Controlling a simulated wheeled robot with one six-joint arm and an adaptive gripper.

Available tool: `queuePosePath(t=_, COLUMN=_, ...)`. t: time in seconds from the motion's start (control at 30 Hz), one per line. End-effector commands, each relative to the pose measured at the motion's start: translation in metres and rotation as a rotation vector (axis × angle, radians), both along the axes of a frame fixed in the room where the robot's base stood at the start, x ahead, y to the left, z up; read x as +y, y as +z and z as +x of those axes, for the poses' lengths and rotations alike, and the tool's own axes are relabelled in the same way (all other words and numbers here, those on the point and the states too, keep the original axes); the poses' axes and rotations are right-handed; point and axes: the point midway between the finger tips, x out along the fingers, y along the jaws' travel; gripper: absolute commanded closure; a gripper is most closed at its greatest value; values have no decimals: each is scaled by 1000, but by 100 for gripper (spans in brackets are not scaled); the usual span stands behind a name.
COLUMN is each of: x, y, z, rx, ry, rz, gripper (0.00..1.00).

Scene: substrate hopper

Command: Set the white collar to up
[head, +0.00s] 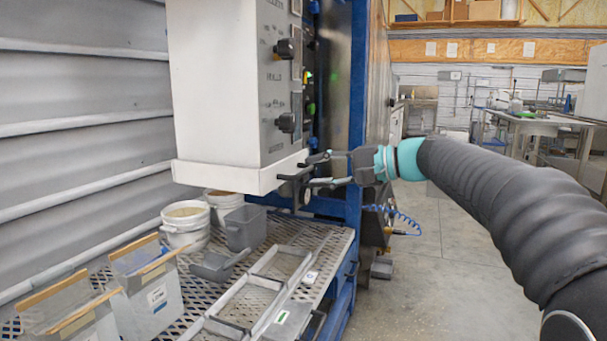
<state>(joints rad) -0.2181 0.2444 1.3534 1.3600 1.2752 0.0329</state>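The white collar (215,177) is a band around the bottom of the tall white hopper box (215,85). It stands out a little from the box walls. A dark handle (296,180) sits at the collar's right-hand corner, on the side that faces my arm. My gripper (312,172) reaches in from the right at the height of the collar. Its two dark fingers are spread apart, one above the other, with their tips at the handle. I cannot tell whether the fingers touch the handle, which partly blends with them.
Black knobs (285,123) stick out of the hopper's panel above my gripper. A blue frame post (357,110) stands just behind it. Below, a mesh shelf (325,243) carries white buckets (185,222), a grey container (245,228) and trays (285,263). The floor at right is open.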

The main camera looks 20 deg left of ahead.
Motion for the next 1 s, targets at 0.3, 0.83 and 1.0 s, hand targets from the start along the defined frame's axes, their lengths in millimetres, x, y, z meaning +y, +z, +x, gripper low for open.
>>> queuePosePath(t=0.3, x=35, y=-8, z=3, rx=0, ry=1, rz=0, gripper=63)
queuePosePath(t=0.83, x=38, y=-9, z=3, rx=0, ry=0, rz=-1, gripper=100)
queuePosePath(t=1.0, x=38, y=-9, z=3, rx=0, ry=0, rz=-1, gripper=100)
